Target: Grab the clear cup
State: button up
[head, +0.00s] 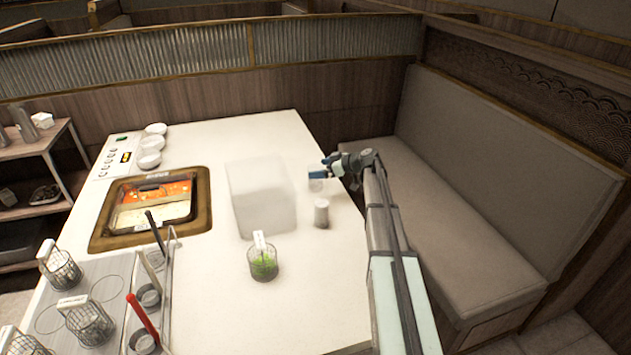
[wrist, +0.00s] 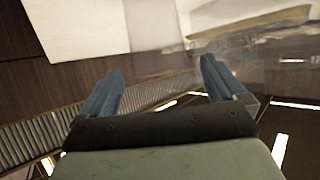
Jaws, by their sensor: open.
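My gripper (head: 318,174) is over the right side of the white table, its blue fingers reaching left. A small clear cup (head: 316,186) stands on the table just below and beside the fingers; its outline is faint. In the wrist view, my gripper (wrist: 158,70) has its two blue fingers wide apart. A see-through shape shows between and beyond them, but I cannot tell whether it is the cup. I see no contact between fingers and cup.
A whitish cup (head: 321,214) stands nearer the camera. A large frosted box (head: 262,198) is left of the gripper. A wire basket with greens (head: 263,263), a framed hot pot (head: 201,212) and white bowls (head: 149,160) are on the table. A padded bench (head: 455,190) lies right.

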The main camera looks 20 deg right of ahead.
aim_at(315, 169)
jog(key=shift+x, duration=1.5)
jog(key=shift+c, duration=0.4)
jog(key=c, duration=1.3)
jog(key=shift+o, duration=0.2)
